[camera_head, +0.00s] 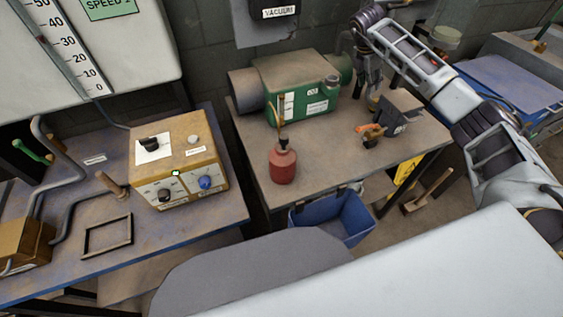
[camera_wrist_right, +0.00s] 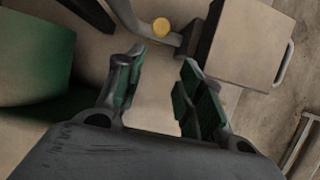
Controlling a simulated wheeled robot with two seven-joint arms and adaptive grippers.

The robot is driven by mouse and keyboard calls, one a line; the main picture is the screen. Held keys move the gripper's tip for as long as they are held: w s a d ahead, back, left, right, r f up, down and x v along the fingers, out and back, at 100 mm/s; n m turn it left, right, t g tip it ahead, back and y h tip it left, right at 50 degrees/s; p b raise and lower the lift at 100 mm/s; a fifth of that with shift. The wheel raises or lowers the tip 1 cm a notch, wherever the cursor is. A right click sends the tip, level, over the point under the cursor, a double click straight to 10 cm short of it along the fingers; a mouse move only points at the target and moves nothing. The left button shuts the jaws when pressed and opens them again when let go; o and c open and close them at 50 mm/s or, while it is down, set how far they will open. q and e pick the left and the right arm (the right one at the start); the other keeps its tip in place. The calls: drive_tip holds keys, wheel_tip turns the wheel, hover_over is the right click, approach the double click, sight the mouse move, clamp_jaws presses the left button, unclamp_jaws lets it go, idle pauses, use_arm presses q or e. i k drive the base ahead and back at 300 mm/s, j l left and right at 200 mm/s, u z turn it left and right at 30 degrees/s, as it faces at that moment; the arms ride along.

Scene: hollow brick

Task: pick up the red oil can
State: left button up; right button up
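The red oil can (camera_head: 283,166) has a dark top and a thin spout. It stands upright near the front left of the brown table (camera_head: 330,165), in front of a green machine (camera_head: 300,88). My right gripper (camera_head: 374,98) hangs over the back of that table, right of the green machine and apart from the can. In the right wrist view my right gripper (camera_wrist_right: 160,90) has its fingers spread with nothing between them. The can is not visible in the right wrist view. My left gripper is in neither view.
A drill-like tool (camera_head: 370,131) and a dark piece (camera_head: 398,118) lie on the table's right side. A blue bin (camera_head: 335,218) sits below its front edge. A yellow control box (camera_head: 178,160) stands on the left bench. The tabletop right of the can is clear.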

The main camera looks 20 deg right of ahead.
sight(283, 163)
drive_tip(key=k+l+z, duration=0.1)
drive_tip(key=k+l, duration=0.2)
drive_tip(key=k+l+z, duration=0.15)
drive_tip(key=k+l, duration=0.15)
drive_tip(key=l, duration=0.2)
drive_tip(key=k+l+z, duration=0.1)
drive_tip(key=k+l, duration=0.2)
drive_tip(key=l, duration=0.1)
